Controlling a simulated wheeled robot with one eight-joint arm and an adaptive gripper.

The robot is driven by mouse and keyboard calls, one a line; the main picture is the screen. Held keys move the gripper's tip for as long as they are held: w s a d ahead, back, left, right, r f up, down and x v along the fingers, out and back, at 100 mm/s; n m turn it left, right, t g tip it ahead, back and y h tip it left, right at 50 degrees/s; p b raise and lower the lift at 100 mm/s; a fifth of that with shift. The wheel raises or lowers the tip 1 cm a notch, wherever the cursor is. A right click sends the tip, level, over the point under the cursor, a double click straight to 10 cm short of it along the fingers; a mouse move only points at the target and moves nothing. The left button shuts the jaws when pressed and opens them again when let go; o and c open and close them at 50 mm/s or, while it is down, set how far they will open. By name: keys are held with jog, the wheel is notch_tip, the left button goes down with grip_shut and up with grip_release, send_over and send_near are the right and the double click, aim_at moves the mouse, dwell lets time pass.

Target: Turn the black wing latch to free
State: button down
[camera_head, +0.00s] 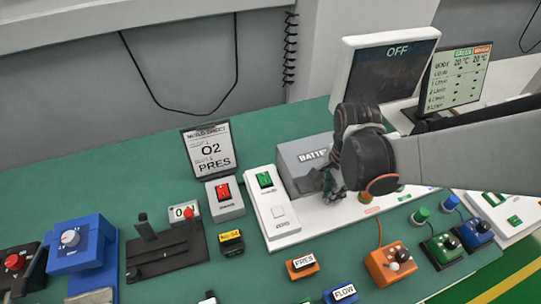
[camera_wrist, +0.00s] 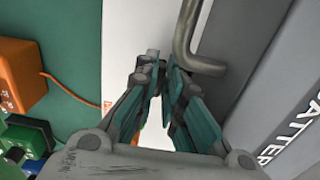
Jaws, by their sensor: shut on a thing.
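My gripper (camera_head: 331,188) is low at the front of the grey battery box (camera_head: 302,152). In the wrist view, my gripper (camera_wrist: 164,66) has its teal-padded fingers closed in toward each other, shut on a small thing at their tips. Its place fits the black wing latch, but the fingers cover it, so its shape and angle cannot be told. A bent grey metal bar (camera_wrist: 190,45) is just beside the right fingertip. The box's side with its lettering (camera_wrist: 285,125) is to the right.
A white panel (camera_head: 345,211) lies in front of the box. An orange box (camera_head: 390,263), a green box (camera_head: 440,248) and a blue box (camera_head: 474,232) stand nearer, some with cables. A white switch unit (camera_head: 272,218) is on the left. A monitor (camera_head: 385,68) reading OFF stands behind.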

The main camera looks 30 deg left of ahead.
jog(key=shift+a, duration=0.15)
jog(key=c, duration=1.7)
grip_release()
